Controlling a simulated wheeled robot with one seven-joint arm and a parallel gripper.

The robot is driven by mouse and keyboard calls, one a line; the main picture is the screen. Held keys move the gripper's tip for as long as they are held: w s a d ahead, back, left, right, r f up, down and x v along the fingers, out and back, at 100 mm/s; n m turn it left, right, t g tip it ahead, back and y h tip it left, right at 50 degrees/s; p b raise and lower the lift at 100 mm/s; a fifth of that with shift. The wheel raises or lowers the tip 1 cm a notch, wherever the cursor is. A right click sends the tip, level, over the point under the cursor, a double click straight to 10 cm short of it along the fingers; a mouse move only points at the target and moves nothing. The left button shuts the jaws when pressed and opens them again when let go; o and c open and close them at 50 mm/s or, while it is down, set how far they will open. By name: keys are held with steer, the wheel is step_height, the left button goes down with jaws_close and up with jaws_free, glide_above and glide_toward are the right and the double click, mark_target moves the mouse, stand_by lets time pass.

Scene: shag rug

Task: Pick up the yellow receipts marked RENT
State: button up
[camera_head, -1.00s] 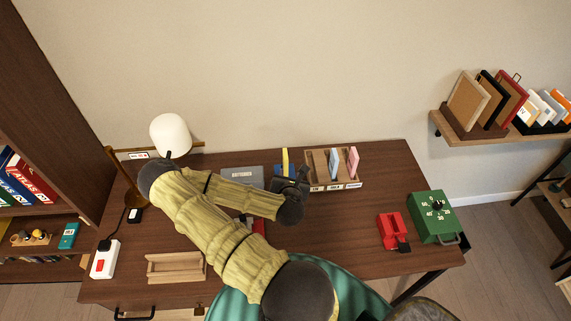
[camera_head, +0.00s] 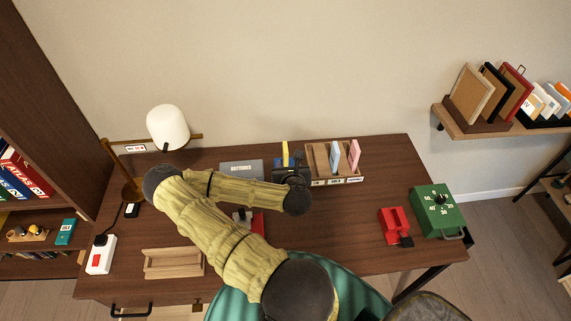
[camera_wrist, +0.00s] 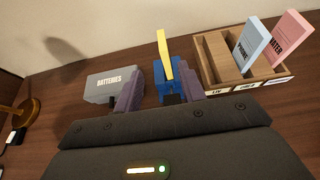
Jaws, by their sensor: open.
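The yellow receipts (camera_wrist: 164,52) stand upright as a thin strip in a blue holder (camera_wrist: 170,88) in the wrist view. Their writing cannot be read from here. They also show in the head view as a narrow yellow strip (camera_head: 285,152) at the back of the desk. My gripper (camera_wrist: 161,72) is open, with one purple finger seen on each side of the blue holder. The receipts appear between and beyond the fingertips. In the head view, my gripper (camera_head: 291,174) partly hides the holder.
A wooden sorter (camera_wrist: 217,62) with a blue card (camera_wrist: 250,45) and a pink card (camera_wrist: 288,38) stands close on the right. A grey box marked BATTERIES (camera_wrist: 110,84) is on the left. A lamp (camera_head: 167,128), wooden tray (camera_head: 173,264) and green timer box (camera_head: 437,211) are farther off.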

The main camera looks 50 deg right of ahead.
mark_target(285, 146)
steer(key=b+x, duration=0.2)
steer(key=x, duration=0.8)
steer(key=shift+w+d+f, duration=0.15)
steer(key=shift+w+d, duration=0.05)
steer(key=shift+d, duration=0.1)
steer(key=shift+w+d, duration=0.1)
steer(key=shift+p+x, duration=0.55)
steer(key=shift+x, duration=1.95)
steer(key=shift+d, duration=0.2)
jaws_close()
